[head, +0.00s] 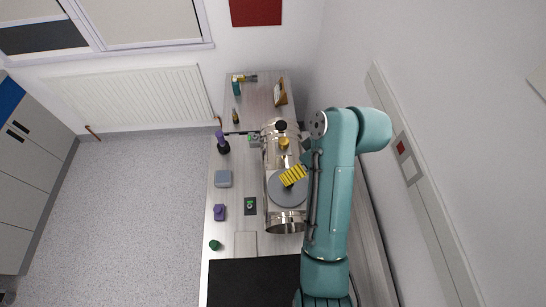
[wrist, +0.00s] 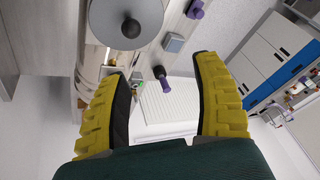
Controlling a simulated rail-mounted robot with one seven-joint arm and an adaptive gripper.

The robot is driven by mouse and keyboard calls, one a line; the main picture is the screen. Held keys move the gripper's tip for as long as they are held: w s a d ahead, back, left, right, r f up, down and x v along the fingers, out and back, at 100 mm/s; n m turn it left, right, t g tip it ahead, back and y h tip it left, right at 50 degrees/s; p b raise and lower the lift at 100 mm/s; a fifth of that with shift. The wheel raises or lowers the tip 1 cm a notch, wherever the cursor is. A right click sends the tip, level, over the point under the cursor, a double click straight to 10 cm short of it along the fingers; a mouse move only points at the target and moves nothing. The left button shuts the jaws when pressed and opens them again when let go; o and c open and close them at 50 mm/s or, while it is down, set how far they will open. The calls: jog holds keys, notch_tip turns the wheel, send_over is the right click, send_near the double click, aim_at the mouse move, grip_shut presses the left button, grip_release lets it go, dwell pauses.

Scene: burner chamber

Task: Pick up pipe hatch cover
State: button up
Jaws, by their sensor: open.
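The pipe hatch cover (head: 286,197) is a flat, round grey plate on top of the shiny metal pipe (head: 284,227). In the wrist view the cover (wrist: 113,17) is at the upper left, cut off by the top edge, with a dark round knob (wrist: 131,28) at its middle. My gripper (head: 291,175) has yellow ribbed fingers that overlap the far part of the cover in the head view. In the wrist view my gripper (wrist: 160,75) is open, with nothing between its fingers. The cover lies beyond the fingertips, apart from them. The knob is hidden in the head view.
The pipe lies along a long bench (head: 225,205). A dark panel (head: 253,283) is at the near end. The wall is close on the right; open floor is left.

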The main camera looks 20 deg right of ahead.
jog(key=d, duration=0.4)
jog(key=m+b, duration=0.1)
jog(key=b, duration=0.2)
send_over(291, 196)
jog(key=w+d, duration=0.1)
jog(key=w, duration=0.1)
jog(key=shift+t, duration=0.3)
jog(key=f, duration=0.9)
jog(key=shift+s+d+f, duration=0.2)
jog(key=shift+s, duration=0.05)
jog(key=x, duration=0.2)
jog(key=p+x, duration=0.1)
jog(key=x, duration=0.3)
jog(key=shift+d+f, duration=0.1)
jog(key=shift+d, duration=0.25)
grip_shut()
